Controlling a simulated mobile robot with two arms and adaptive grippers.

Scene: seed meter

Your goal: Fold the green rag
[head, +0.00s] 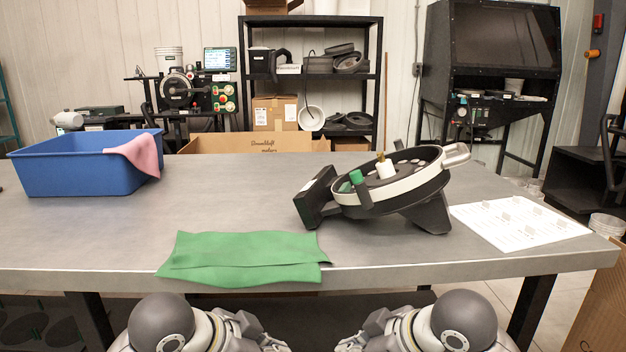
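The green rag (243,250) lies on the grey table (110,225) at its front edge, left of the middle. A line runs across the rag from left to right, and its near part reaches over the front edge. I cannot tell whether that line is a fold or the bend at the edge. My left gripper (268,343) and my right gripper (352,343) are low in the picture, in front of the table and below the rag. Both are apart from the rag. Their fingers are partly cut off by the frame, so their opening is unclear.
A blue bin (85,172) with a pink cloth (140,152) over its rim stands at the back left. A round seed meter (395,185) on a black stand is right of the rag. A white sheet (518,222) lies at the right. The table left of the rag is clear.

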